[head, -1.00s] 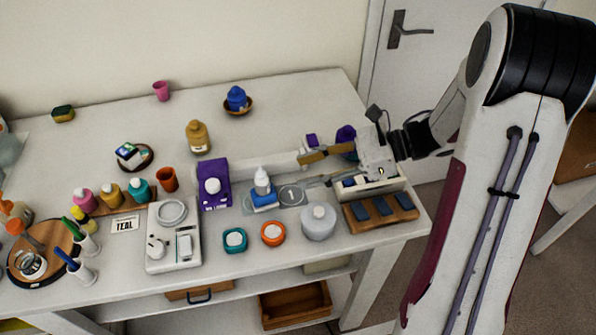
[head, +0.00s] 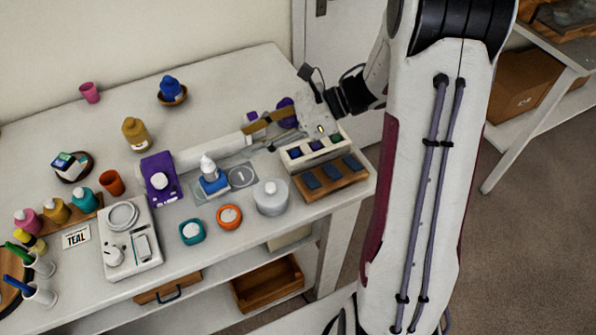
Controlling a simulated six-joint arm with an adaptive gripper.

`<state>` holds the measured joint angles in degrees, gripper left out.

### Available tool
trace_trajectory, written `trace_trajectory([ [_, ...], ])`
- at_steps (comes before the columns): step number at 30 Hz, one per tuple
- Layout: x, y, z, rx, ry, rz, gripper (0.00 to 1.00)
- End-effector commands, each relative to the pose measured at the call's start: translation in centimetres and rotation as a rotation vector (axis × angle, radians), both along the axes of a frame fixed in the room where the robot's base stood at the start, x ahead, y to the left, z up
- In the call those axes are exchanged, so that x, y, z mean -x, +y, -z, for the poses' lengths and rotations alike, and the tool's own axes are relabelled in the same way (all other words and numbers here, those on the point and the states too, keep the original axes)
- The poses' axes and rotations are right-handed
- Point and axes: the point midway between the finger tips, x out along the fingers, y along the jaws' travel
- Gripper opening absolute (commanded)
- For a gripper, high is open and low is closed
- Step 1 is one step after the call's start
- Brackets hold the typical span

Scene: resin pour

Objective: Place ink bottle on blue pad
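A small white bottle with a pointed tip (head: 208,166) stands upright on a blue block or pad (head: 215,186) over a grey mat, left of my gripper. A blue bottle (head: 170,87) sits in a wooden bowl at the back. Several dark blue pads (head: 331,172) lie in a wooden tray at the right front. I cannot tell which bottle is the ink bottle. My gripper (head: 312,124) is at the right end of the table, just behind a white box with compartments (head: 301,162). Its fingers are small and blend with the pale background, so their opening is unclear.
A purple round item (head: 286,110) and a brown bar (head: 262,122) are close to my gripper. A grey-white jar (head: 271,198), an orange-rimmed jar (head: 229,216) and a teal jar (head: 192,231) stand along the front. The back right of the table is clear.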

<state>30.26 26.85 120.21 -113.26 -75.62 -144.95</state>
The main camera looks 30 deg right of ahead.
Motion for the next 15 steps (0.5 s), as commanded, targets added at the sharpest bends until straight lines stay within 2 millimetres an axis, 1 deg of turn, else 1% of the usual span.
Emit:
trace_trajectory([
  [5, -3.5, -0.3, -1.8, 0.026, 0.059, 0.216, 0.38],
  [9, -6.5, -1.3, -4.0, 0.009, 0.125, 0.452, 0.38],
  [12, -8.2, -2.4, -5.9, -0.031, 0.173, 0.627, 0.38],
  [15, -9.4, -3.5, -7.8, -0.094, 0.223, 0.8, 0.38],
])
